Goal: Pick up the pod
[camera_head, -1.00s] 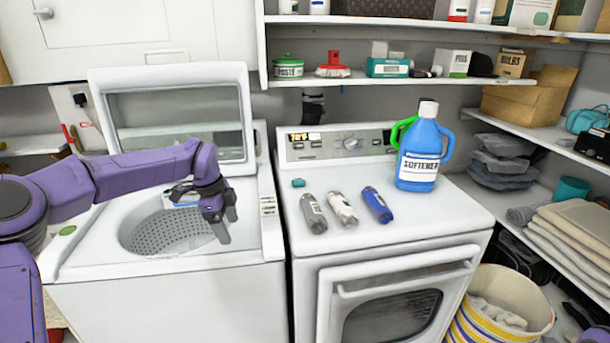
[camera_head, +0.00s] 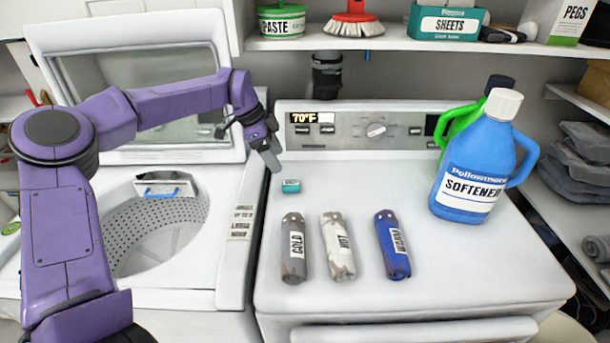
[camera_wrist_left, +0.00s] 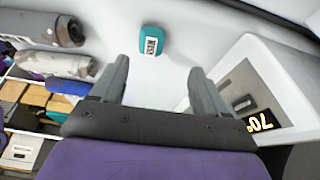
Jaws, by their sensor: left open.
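The pod looks to be the small teal block with a white label (camera_head: 291,186), lying on the dryer's white top (camera_head: 350,255) near its left edge. My left gripper (camera_head: 270,155) is above the dryer's back left corner, just behind and left of the pod in the head view. In the left wrist view the pod (camera_wrist_left: 152,40) lies beyond the two fingertips, between their lines and apart from them. The left gripper (camera_wrist_left: 159,74) is open and empty. My right gripper is not in view.
Three cylinders, grey COLD (camera_head: 293,248), whitish HOT (camera_head: 338,246) and blue WARM (camera_head: 392,245), lie in front of the pod. The blue softener jug (camera_head: 470,165) stands at right. The dryer's control panel (camera_head: 350,130) rises behind. The washer's open drum (camera_head: 150,230) is left.

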